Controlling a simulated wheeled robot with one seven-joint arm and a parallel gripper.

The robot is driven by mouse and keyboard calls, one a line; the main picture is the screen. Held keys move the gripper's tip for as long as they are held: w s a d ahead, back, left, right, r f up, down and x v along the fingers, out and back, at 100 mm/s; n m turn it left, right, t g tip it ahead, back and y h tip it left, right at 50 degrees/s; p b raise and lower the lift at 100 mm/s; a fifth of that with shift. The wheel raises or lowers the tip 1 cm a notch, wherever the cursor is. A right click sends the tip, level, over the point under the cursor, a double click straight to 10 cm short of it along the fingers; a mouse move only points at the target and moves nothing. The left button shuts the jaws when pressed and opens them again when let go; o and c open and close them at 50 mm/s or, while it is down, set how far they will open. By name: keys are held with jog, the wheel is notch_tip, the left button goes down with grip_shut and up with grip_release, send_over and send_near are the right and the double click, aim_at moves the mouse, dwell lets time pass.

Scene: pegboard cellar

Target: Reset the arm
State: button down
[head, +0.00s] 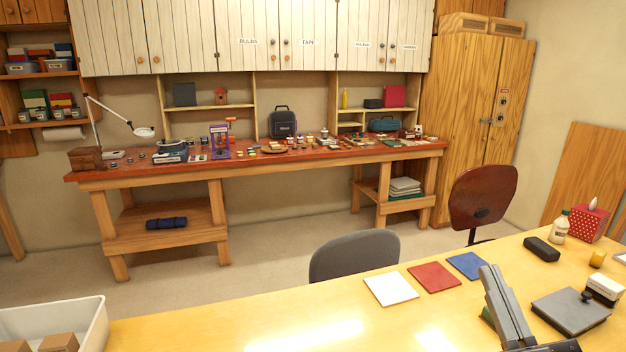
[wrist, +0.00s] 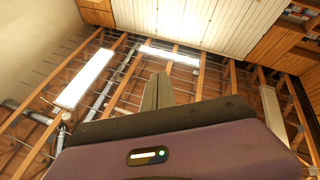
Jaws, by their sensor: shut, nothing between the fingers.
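My gripper (wrist: 158,92) shows in the wrist view as two grey fingers pressed together, with nothing between them. Its dark and purple housing fills the bottom of that view. Beyond the fingers are ceiling beams, so the gripper points upward, away from the table. In the head view a grey part of my arm (head: 503,308) rises over the right part of the near yellow table (head: 240,325). I cannot tell from the head view how far it is above the table top.
White (head: 391,288), red (head: 435,277) and blue (head: 468,265) squares lie left of my arm. A grey flat box (head: 570,312), dark case (head: 541,249) and bottle (head: 560,227) stand right. A white bin (head: 95,325) is at left. Chairs (head: 354,254) stand behind the table.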

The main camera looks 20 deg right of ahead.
jog(key=s+a+f+g+y, duration=0.1)
jog(key=s+a+f, duration=0.3)
jog(key=s+f, duration=0.4)
jog(key=s+a+f+g+y, duration=0.2)
jog(key=s+a+f+g, duration=0.2)
jog(key=s+f, duration=0.4)
jog(key=s+a+f+m+g+y, duration=0.1)
jog(key=s+a+f+g+y, duration=0.1)
jog(key=s+a+f, duration=0.3)
jog(key=s+f+g, duration=0.1)
jog(key=s+f, duration=0.2)
jog(key=s, duration=0.2)
jog(key=shift+a, duration=0.4)
